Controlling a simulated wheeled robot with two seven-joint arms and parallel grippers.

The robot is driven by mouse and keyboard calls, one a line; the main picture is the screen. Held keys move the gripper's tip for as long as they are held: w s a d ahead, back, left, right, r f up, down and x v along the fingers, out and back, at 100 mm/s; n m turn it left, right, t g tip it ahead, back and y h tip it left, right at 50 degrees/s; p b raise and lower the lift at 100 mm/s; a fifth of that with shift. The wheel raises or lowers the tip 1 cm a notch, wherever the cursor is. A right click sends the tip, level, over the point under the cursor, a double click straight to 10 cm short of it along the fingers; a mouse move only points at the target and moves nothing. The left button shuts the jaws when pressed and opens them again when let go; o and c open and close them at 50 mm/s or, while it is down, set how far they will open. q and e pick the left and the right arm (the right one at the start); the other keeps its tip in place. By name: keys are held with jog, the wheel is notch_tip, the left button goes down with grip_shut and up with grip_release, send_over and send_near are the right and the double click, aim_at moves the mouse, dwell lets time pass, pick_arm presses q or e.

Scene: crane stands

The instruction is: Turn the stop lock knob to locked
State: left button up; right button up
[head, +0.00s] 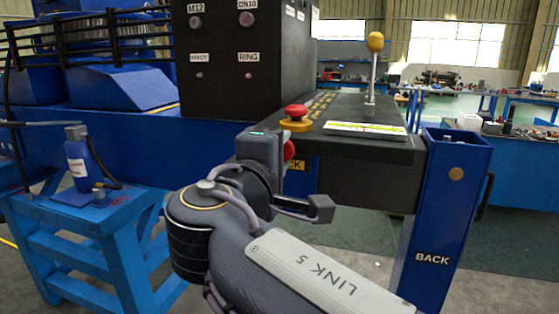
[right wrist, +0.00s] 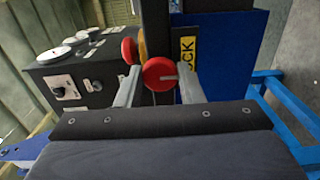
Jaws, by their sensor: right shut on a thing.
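The stop lock knob is a red round knob (right wrist: 159,74) with a pale pointer mark that lies toward the right in the right wrist view. In the head view only a red sliver of the knob (head: 289,150) shows behind my right gripper (head: 284,176). In the right wrist view the two fingers of my right gripper (right wrist: 160,80) stand on either side of the knob, and it is shut on it. A yellow label (right wrist: 188,56) ending in "CK" is beside the knob; the rest of its text is hidden. My left gripper is not in view.
A red mushroom button (head: 296,113) on a yellow base sits on the console top just above the knob. A lever with a yellow ball (head: 375,42) rises behind. A blue post (head: 444,200) marked "BACK" stands right; a blue stand (head: 100,215) with a bottle (head: 80,165) stands left.

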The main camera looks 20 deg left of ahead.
jog(key=shift+f, duration=0.1)
dwell(0.3)
jog(key=o, duration=1)
jog(key=shift+s, duration=0.1)
jog(key=s, duration=0.7)
jog(key=shift+s+a, duration=0.15)
jog(key=shift+s, duration=0.15)
